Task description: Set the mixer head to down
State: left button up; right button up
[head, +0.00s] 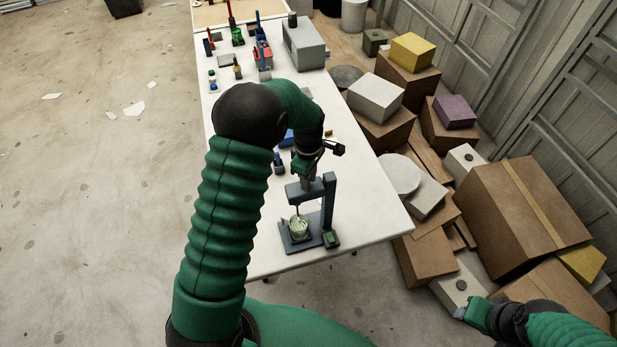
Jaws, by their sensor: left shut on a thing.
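The mixer (328,205) is a dark grey stand near the front end of the white table, with an upright post and a flat base. Its mixer head (300,189) juts left from the post, with a thin shaft pointing down at a pale green cup (299,230) on the base. I cannot tell how deep the shaft reaches into the cup. My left gripper (305,174) is at the top of the mixer head, shut on it, its fingers partly hidden by my wrist. My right gripper (464,313) is at the lower right, away from the table; its jaws are unclear.
The white table (370,215) runs away from me. A small green-topped box (331,239) sits beside the mixer base. Bottles, tools and a grey machine (303,45) stand at the far end. Cardboard boxes (525,215) crowd the right side. The floor at left is mostly clear.

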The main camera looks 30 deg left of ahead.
pick_arm(q)
jog(key=shift+a, duration=0.7)
grip_shut()
pick_arm(e)
jog(key=shift+s+a, duration=0.1)
jog(key=shift+a, duration=0.2)
pick_arm(q)
jog(key=shift+d+r, duration=0.1)
jog(key=shift+d, duration=0.05)
pick_arm(e)
jog(key=shift+d, duration=0.2)
